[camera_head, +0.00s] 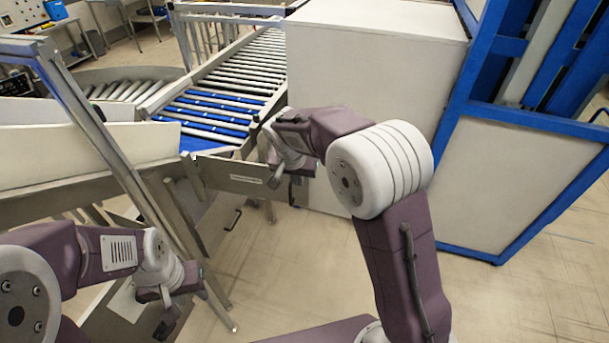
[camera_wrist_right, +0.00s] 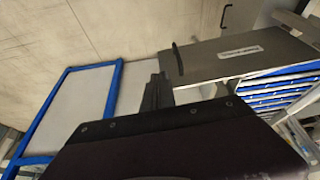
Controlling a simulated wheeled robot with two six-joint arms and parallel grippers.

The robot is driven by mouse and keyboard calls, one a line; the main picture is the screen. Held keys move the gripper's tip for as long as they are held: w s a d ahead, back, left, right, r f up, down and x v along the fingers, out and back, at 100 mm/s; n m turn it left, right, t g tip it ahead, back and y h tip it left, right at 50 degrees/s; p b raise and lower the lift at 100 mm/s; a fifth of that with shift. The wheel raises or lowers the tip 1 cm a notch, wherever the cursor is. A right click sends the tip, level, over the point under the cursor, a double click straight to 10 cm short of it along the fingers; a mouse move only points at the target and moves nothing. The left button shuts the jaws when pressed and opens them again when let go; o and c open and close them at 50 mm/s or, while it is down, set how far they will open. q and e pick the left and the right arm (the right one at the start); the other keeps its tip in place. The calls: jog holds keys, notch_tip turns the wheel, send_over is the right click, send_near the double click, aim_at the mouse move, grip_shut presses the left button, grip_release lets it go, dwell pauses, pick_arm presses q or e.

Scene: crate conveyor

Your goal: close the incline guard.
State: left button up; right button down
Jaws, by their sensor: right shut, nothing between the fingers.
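The guard appears to be the flat grey metal panel (camera_head: 222,174) with a white label, at the lower end of the blue-roller incline (camera_head: 205,117). In the right wrist view the panel (camera_wrist_right: 205,62) has a dark bar handle at its left end. My right gripper (camera_head: 276,182) is at the panel's right end in the head view. In the wrist view its fingers (camera_wrist_right: 157,88) are together and empty, just beside the handle; contact is unclear. My left gripper (camera_head: 168,318) hangs low at the front left, away from the panel; its finger opening is unclear.
A large white box housing (camera_head: 375,55) stands right of the incline, and a blue-framed panel (camera_head: 520,180) stands further right. A slanted metal post (camera_head: 125,170) rises between my left arm and the panel. Open floor (camera_head: 290,270) lies in front.

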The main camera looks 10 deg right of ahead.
aim_at(305, 181)
jog(key=shift+w+d+f+p, duration=0.55)
jog(key=shift+w+f+p, duration=0.5)
jog(key=shift+f, duration=0.45)
jog(key=shift+w+d+f+p, duration=0.6)
jog(key=shift+w+f+p, duration=0.2)
jog(key=shift+w+f, duration=0.6)
jog(key=shift+w+d+f+p, duration=0.55)
jog(key=shift+w+f+p, duration=0.4)
jog(key=shift+f, duration=0.7)
